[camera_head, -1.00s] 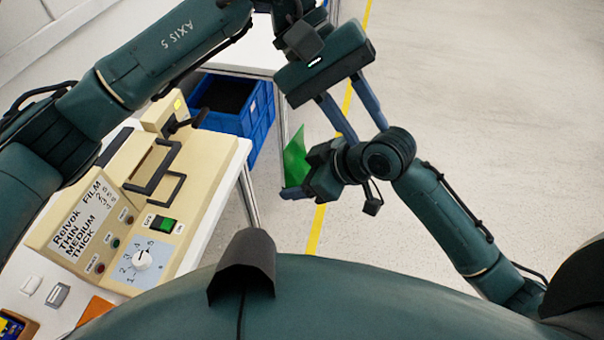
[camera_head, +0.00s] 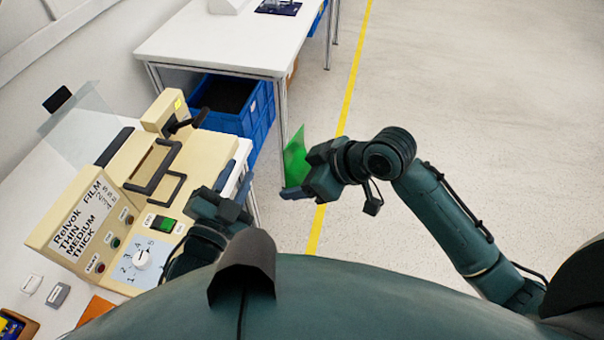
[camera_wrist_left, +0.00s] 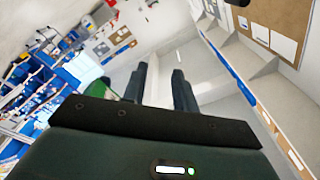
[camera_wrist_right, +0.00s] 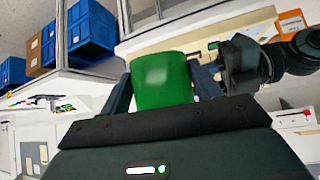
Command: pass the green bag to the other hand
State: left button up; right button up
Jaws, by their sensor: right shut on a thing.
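The green bag (camera_head: 296,155) is a thin green sheet in the head view, held up above the floor to the right of the machine. In the right wrist view the bag (camera_wrist_right: 163,80) sits between both fingers. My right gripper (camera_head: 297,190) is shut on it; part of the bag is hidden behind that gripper. My left gripper (camera_head: 240,190) is to the left of the bag, apart from it, near the machine's right edge. In the left wrist view its two fingers (camera_wrist_left: 160,88) stand apart with nothing between them, and green shows beside the left finger.
A cream machine (camera_head: 70,240) with a dial (camera_head: 142,259), buttons and black handles stands on the white table at left. Blue crates (camera_head: 235,100) sit under a further white table (camera_head: 230,42). The floor at right is open, with a yellow line (camera_head: 345,110).

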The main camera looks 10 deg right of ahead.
pick_arm(q)
jog(key=s+a+f+n+g+y, duration=0.2)
jog(key=s+a+f+n+g, duration=0.1)
jog(key=s+f, duration=0.4)
jog(key=s+a+f+n+g+y, duration=0.3)
jog(key=s+a+f+n, duration=0.3)
jog(key=s+f+n, duration=0.2)
notch_tip(320, 180, down, 2)
jog(key=shift+a+f+g, duration=0.1)
jog(key=shift+a+g, duration=0.1)
jog(key=shift+g, duration=0.4)
